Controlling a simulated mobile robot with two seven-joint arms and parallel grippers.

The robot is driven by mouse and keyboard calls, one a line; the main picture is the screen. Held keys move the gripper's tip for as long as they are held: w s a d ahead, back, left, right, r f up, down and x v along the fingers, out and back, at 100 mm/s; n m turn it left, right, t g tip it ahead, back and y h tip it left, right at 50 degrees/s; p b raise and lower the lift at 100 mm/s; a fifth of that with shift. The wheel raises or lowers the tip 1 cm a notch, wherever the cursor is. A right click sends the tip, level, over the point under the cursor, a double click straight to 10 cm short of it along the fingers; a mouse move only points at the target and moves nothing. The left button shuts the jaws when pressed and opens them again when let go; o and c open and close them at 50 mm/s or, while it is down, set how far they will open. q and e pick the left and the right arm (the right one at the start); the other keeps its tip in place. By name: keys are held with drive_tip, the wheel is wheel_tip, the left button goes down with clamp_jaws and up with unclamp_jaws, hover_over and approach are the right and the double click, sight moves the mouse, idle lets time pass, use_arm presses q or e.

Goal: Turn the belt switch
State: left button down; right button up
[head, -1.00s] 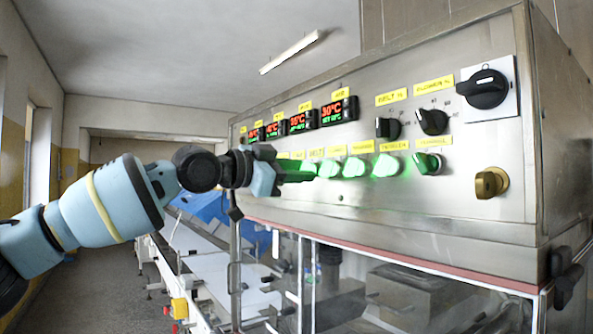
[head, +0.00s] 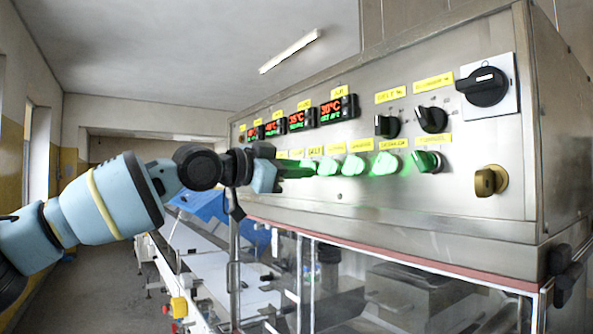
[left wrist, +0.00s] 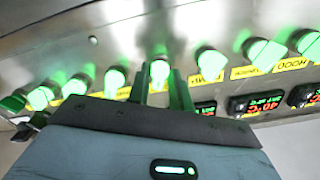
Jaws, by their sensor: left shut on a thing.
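The belt switch (head: 310,167) is a green-lit knob in the lower row on the steel control panel, under a yellow label that seems to read BELT. In the left wrist view the lit knob (left wrist: 160,70) sits between the two fingers. My left gripper (head: 297,169) comes in from the left and is shut on this knob. The fingers and green glare hide much of it in the head view, so its exact angle cannot be told. My right gripper is not in view.
More green-lit knobs (head: 387,164) stand close beside it in the same row. Red-digit displays (head: 338,109) and black rotary knobs (head: 432,119) are above. A brass lock (head: 490,181) is at right. A conveyor (head: 215,270) runs below left.

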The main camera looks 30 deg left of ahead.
use_arm(q)
drive_tip(key=shift+d+n+b, duration=0.1)
drive_tip(key=shift+n+b, duration=0.4)
drive_tip(key=shift+n, duration=4.9)
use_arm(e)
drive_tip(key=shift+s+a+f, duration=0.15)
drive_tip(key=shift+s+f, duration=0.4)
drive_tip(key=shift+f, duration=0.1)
use_arm(q)
drive_tip(key=c, duration=1.5)
unclamp_jaws()
drive_tip(key=shift+s, duration=0.1)
